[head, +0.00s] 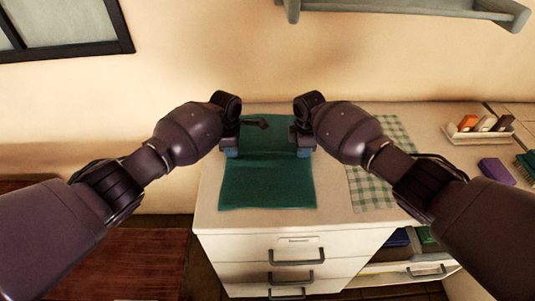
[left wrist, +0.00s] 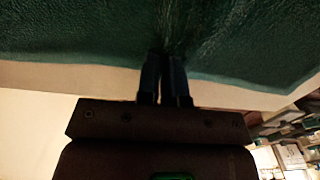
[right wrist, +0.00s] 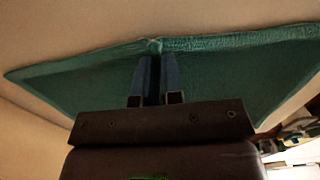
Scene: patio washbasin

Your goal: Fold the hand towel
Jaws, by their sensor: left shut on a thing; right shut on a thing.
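The dark green hand towel (head: 268,185) lies spread on the white cabinet top, its near edge towards the counter's front. My left gripper (head: 230,152) is shut on the towel near its left side, part way back. My right gripper (head: 304,152) is shut on it near the right side, at about the same depth. In the left wrist view the fingers (left wrist: 165,75) pinch the cloth, which puckers above them. In the right wrist view the fingers (right wrist: 153,72) meet the towel (right wrist: 75,82) close to a small raised pinch at its edge. My grippers hide parts of the towel.
A green checked cloth (head: 372,183) lies just right of the towel. Further right are a tray (head: 480,138) with small items and a purple block (head: 497,171). A wall shelf (head: 405,6) hangs above. Drawers (head: 292,262) are below the counter.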

